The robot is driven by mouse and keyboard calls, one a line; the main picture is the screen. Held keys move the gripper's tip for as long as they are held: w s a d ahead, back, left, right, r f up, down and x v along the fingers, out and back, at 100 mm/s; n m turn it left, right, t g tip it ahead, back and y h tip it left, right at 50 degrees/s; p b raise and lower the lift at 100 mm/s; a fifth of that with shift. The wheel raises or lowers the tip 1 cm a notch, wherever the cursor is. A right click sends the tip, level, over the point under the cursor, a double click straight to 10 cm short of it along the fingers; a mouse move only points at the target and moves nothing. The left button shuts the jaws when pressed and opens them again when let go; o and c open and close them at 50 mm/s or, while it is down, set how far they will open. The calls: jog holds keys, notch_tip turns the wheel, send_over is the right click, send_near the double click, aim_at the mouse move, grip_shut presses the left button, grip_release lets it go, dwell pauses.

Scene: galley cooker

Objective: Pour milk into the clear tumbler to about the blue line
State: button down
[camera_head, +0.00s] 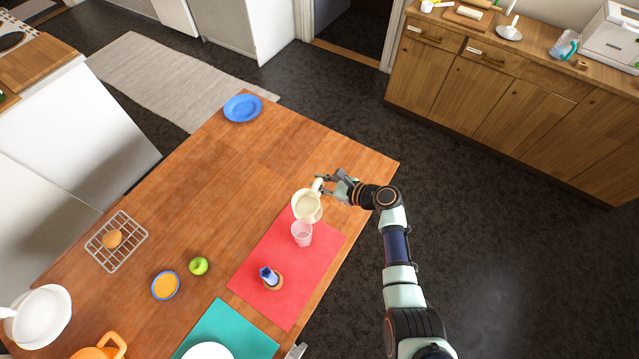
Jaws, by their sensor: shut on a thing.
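A cream jug (307,207) with pale milk inside is at the far end of the red mat (255,277). My gripper (323,187) is shut on the jug's handle, at the jug's upper right. The clear tumbler (301,235) stands on the red mat just below the jug in the picture, close to it. The tumbler looks empty, but its inside is too small to be sure. The blue line on it cannot be made out. I cannot tell whether the jug is raised or tilted much.
A small blue-and-white item on a brown round base (270,278) stands on the red mat. A green apple (198,266), an orange-filled bowl (166,285) and a wire rack (117,241) lie left. A blue plate (243,108) sits at the far end. The table's upper middle is clear.

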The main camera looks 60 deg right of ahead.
aim_at(321, 179)
jog(key=shift+d+r+n+h+p, duration=0.1)
jog(key=shift+r+n+h+p, duration=0.45)
jog(key=shift+r+n, duration=0.4)
jog(key=shift+r, duration=0.15)
jog(key=shift+a+r+n+h+b, duration=0.2)
jog(key=shift+n+h+b, duration=0.1)
jog(key=shift+n+h, duration=0.15)
jog(key=shift+r+n+t, duration=0.25)
jog(key=shift+n+t, duration=0.05)
jog(key=shift+a+f+n+h+b, duration=0.25)
jog(key=shift+n+h+b, duration=0.2)
jog(key=shift+b, duration=0.25)
jog(key=shift+a+r+n+b, duration=0.1)
jog(key=shift+a+n+b, duration=0.05)
jog(key=shift+n+b, duration=0.25)
